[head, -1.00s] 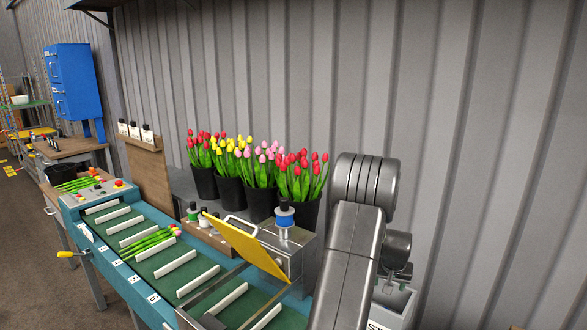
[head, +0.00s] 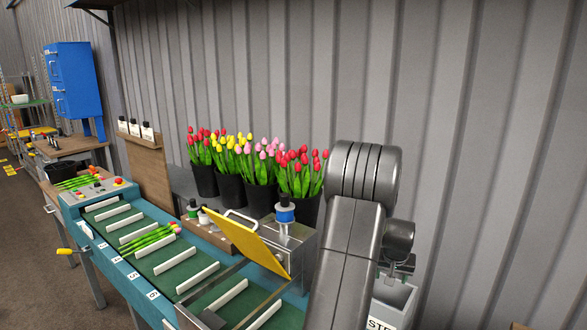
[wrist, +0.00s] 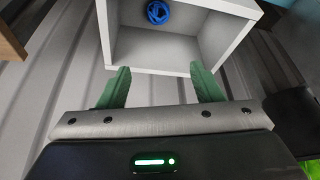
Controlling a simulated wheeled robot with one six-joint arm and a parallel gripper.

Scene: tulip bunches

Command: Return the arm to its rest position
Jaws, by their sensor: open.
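My gripper (wrist: 160,88) shows in the wrist view with its two green fingers spread apart and nothing between them. Past the fingertips is a light grey open box (wrist: 222,45) with a blue coiled item (wrist: 158,12) inside. In the head view my arm rises at the centre right. My gripper is only partly glimpsed there, behind the arm and above a grey bin (head: 392,303) with partly hidden lettering.
A green conveyor (head: 165,258) with white dividers carries a tulip bunch (head: 150,240). Black buckets of tulips (head: 258,198) stand behind it. A yellow flap (head: 245,243) and metal box (head: 298,240) are close left of my arm. A corrugated wall (head: 480,150) stands behind.

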